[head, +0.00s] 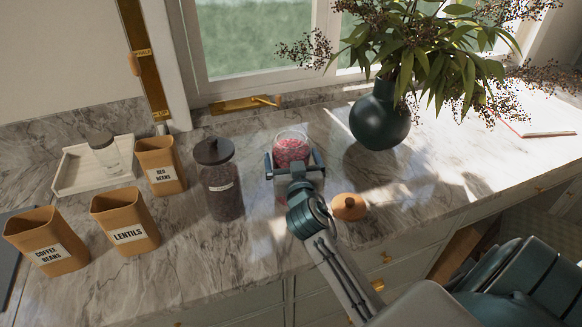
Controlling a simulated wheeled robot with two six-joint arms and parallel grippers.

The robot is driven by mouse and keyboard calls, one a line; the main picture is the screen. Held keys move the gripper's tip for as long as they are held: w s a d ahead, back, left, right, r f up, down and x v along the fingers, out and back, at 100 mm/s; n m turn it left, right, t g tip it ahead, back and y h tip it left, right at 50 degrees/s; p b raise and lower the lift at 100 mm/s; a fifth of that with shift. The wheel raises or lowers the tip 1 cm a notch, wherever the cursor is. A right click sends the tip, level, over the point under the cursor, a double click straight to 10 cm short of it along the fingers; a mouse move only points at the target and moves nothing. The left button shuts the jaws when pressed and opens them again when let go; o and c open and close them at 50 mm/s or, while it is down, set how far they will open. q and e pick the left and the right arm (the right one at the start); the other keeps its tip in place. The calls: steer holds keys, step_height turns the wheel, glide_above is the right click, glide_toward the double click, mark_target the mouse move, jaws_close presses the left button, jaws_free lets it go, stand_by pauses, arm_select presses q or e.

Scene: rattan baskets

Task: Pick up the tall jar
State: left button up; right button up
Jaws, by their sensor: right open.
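A tall glass jar (221,186) with a dark knobbed lid and dark contents stands upright on the marble counter. To its right stands an open glass jar (291,146) with red-pink contents, its lower part hidden behind my right gripper. My right gripper (295,163) is open, with one finger at each side of the red-filled jar. I cannot tell whether the fingers touch it. The dark-lidded jar is apart from the gripper, to its left. My left gripper is not in view.
A round orange lid or pot (349,207) lies close right of my right forearm. Orange canisters (124,219) and a white tray (67,180) with a small jar (107,155) stand at left. A dark vase (380,117) with branches stands behind right. The counter's front edge is near.

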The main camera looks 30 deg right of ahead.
steer(key=shift+x, duration=1.1)
steer(key=shift+s+f, duration=0.1)
steer(key=c, duration=1.5)
steer(key=shift+c, duration=1.4)
